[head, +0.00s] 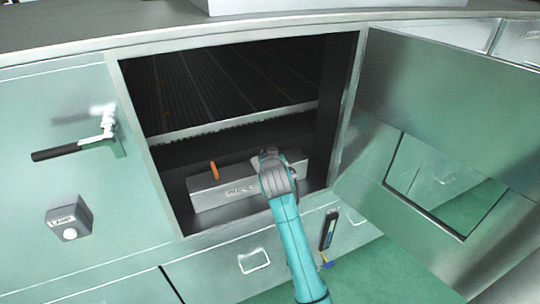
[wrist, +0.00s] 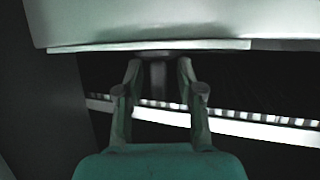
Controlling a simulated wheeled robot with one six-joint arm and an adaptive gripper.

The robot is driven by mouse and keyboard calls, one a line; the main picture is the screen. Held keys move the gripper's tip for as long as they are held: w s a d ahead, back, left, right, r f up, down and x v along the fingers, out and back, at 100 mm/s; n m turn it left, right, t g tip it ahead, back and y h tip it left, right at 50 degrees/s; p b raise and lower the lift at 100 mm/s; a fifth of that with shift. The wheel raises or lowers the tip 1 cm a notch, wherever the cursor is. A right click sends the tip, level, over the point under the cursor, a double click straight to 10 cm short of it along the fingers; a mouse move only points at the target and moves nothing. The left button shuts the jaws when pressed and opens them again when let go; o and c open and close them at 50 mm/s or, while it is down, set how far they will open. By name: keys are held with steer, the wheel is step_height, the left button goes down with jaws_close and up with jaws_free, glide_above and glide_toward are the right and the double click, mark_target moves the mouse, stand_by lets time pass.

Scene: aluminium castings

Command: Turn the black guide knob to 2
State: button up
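In the wrist view my gripper (wrist: 158,68) has its two fingers apart, with a dark, short, post-like part (wrist: 158,77) between them under a pale metal face. This may be the black guide knob, but no marking or pointer on it is readable. Gaps show between the post and both fingers; contact at the tips is unclear. In the head view my arm reaches into the open cabinet, and its wrist hides the gripper and any knob there. A metal box (head: 212,197) with a small, unreadable label stands low inside the opening.
An orange lever (head: 214,171) stands up at the box, left of my wrist. The cabinet door (head: 440,100) is open to the right. A black-handled lever (head: 62,152) and a labelled grey switch box (head: 68,222) are on the left panel. A ridged dark bed fills the cabinet's upper part.

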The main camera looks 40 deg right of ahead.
steer(key=v, duration=1.2)
steer(key=shift+f, duration=0.15)
steer(key=s+a+f+n+t+y, duration=0.3)
steer(key=s+a+f+n+y, duration=0.2)
steer(key=s+a+f, duration=1.05)
steer(key=s+a+r+n+y, duration=0.1)
steer(key=s+a, duration=0.1)
steer(key=s, duration=1.1)
steer(key=s+a+r+n+t+y, duration=0.1)
steer(key=s+a, duration=0.1)
steer(key=s, duration=1.1)
steer(key=shift+a+r+y, duration=0.3)
steer(key=shift+a+y, duration=0.05)
steer(key=shift+y, duration=0.05)
steer(key=shift+w, duration=0.1)
